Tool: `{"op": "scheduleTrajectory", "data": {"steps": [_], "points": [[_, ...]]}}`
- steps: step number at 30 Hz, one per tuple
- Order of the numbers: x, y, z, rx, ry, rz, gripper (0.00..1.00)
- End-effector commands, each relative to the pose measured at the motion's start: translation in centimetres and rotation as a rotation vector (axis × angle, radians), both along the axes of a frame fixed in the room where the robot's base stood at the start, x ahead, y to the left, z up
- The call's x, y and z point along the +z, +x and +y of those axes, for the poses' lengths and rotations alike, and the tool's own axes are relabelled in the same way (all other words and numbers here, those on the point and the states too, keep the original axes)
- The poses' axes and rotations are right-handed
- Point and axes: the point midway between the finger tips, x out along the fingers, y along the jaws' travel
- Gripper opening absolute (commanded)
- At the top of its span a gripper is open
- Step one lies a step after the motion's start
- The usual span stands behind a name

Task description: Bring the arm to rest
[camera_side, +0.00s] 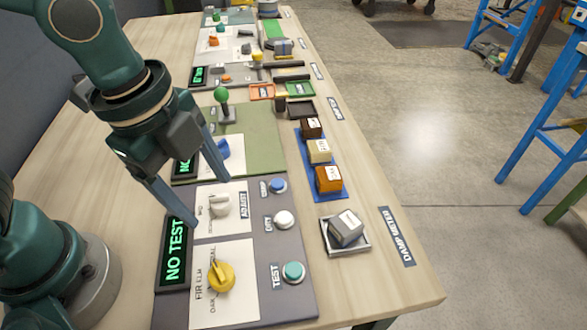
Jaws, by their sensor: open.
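My gripper (208,200) hangs from my green arm, pointing down over the left part of the control panels. Its two long blue-grey fingers are spread wide with nothing between them. One fingertip is near the blue knob (222,148), the other near the left edge of the white plate with the grey knob (220,205). I cannot tell whether either touches the panel. The nearest panel (270,252) also has a yellow knob (221,276), and its dark display (175,252) reads "NO TEST" in green.
A grey block (346,228) sits in a small tray at the table's right. Several labelled blocks stand on a blue mat (338,189). A green-knobbed lever (222,95) rises behind my gripper. Bare wooden table (390,292) lies at front right.

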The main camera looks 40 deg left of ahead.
Motion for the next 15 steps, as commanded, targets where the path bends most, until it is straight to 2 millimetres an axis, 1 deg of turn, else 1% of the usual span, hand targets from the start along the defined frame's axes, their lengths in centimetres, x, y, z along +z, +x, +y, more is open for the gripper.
{"op": "scheduleTrajectory", "data": {"steps": [1,5,6,9,12,15], "points": [[1.2,0.4,1.4,0.112,-0.03,-0.043,0.74],[3.2,0.4,4.6,0.416,-0.109,-0.125,0.74],[3.7,0.2,5.5,0.514,-0.135,-0.149,0.74],[4.5,-0.5,7.5,0.761,-0.207,-0.201,0.74],[4.7,-1.4,8.9,0.996,-0.282,-0.236,0.74],[4.5,-2.2,9.5,1.182,-0.347,-0.239,0.74]]}}
